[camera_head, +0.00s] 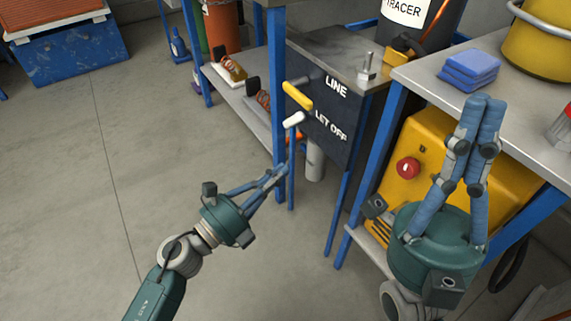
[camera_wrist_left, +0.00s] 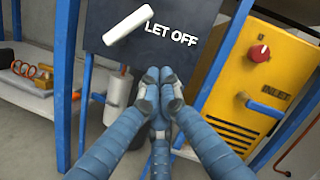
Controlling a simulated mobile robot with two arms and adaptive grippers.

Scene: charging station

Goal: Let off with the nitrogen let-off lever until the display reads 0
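The white let-off lever (camera_head: 294,119) sticks out of the dark panel (camera_head: 330,128) beside the words LET OFF. The lever also shows in the left wrist view (camera_wrist_left: 128,26), slanting up to the right. My left gripper (camera_head: 280,172) is below the lever and apart from it. Its fingertips (camera_wrist_left: 158,75) are together with nothing between them, below the LET OFF label. My right gripper (camera_head: 480,101) points up in front of the right-hand bench, its fingers together and empty. No display reading shows in either view.
A yellow lever (camera_head: 298,95) sits just above the white one, near the LINE label. A blue table leg (camera_head: 278,90) stands left of the panel. A yellow machine (camera_head: 425,140) with a red knob is to the right. Open floor (camera_head: 90,180) lies left.

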